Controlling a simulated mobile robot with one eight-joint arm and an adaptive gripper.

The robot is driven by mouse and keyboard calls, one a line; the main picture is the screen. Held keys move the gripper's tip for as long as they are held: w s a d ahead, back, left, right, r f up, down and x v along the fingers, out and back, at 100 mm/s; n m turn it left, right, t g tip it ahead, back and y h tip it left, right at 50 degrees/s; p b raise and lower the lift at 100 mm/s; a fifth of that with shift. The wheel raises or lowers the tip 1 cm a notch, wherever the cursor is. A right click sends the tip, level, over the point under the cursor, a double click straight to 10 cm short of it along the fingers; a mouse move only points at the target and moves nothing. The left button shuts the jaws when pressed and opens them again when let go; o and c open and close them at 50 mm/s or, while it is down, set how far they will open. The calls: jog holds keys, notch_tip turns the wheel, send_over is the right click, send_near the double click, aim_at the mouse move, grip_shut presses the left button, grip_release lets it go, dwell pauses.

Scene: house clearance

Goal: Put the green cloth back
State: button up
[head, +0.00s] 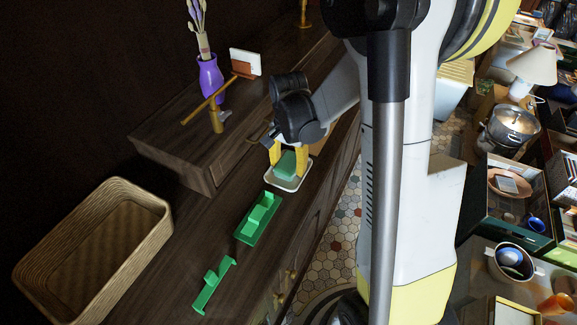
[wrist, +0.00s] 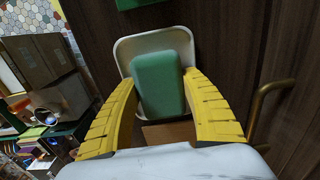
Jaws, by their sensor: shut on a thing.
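The green cloth (head: 287,165) looks like a thick, rounded block. My gripper (head: 289,158) has its yellow fingers on both sides of it and is shut on it. In the wrist view the cloth (wrist: 160,83) lies between the fingertips (wrist: 159,82), over a shallow white dish (wrist: 124,47). The dish (head: 287,184) stands on the dark wooden cabinet top. I cannot tell whether the cloth touches the dish's bottom.
A green tray (head: 246,236) and another green holder (head: 205,297) lie nearer on the cabinet top. A wicker basket (head: 150,196) stands at the left. A purple vase (head: 211,78), a white card (head: 246,60) and a brass stand (head: 216,117) are behind. Bare wood lies between.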

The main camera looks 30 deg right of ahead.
jog(key=shift+f, duration=0.2)
jog(key=o, duration=1.1)
